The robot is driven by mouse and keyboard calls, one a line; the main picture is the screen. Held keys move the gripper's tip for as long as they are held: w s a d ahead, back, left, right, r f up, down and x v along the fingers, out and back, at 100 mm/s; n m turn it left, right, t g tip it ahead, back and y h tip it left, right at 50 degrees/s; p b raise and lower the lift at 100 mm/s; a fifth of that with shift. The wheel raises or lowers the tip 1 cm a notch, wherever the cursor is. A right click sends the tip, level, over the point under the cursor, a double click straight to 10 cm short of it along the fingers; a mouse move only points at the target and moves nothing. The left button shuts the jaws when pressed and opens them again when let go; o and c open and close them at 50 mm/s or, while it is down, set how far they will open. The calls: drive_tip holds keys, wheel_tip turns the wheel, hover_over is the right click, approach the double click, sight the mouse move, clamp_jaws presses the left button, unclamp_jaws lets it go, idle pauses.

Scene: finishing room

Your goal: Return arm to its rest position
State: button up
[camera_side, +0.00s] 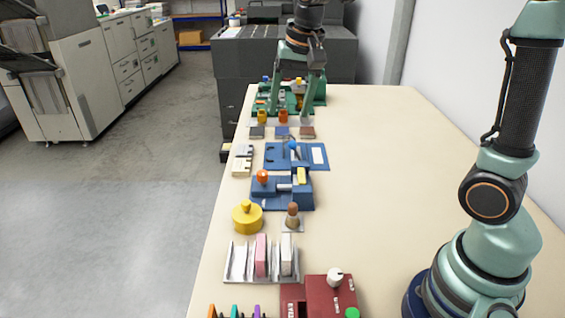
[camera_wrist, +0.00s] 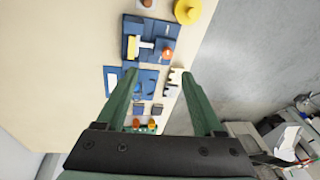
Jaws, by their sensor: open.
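My gripper (camera_side: 291,114) hangs over the far part of the cream table (camera_side: 400,150), its green fingers pointing down and spread apart with nothing between them. In the wrist view my gripper (camera_wrist: 160,74) also shows open and empty, the fingers framing small parts on the table. In the side view the fingertips appear near the orange and yellow pieces at the far end; whether they touch anything cannot be told.
Along the table's left side stand a blue fixture (camera_side: 283,192), a flat blue plate (camera_side: 318,157), a yellow round piece (camera_side: 247,218), a metal rack (camera_side: 238,268) and a red box (camera_side: 320,297). The table's right half beyond my arm's base is largely clear. A dark grey machine (camera_side: 340,58) stands behind.

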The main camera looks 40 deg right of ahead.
drive_tip(key=s+f+n+t, duration=0.2)
drive_tip(key=s+n, duration=0.5)
drive_tip(key=s, duration=0.6)
drive_tip(key=shift+s+a+n+t, duration=0.15)
drive_tip(key=shift+a+n+t, duration=0.05)
drive_tip(key=shift+n+t, duration=0.25)
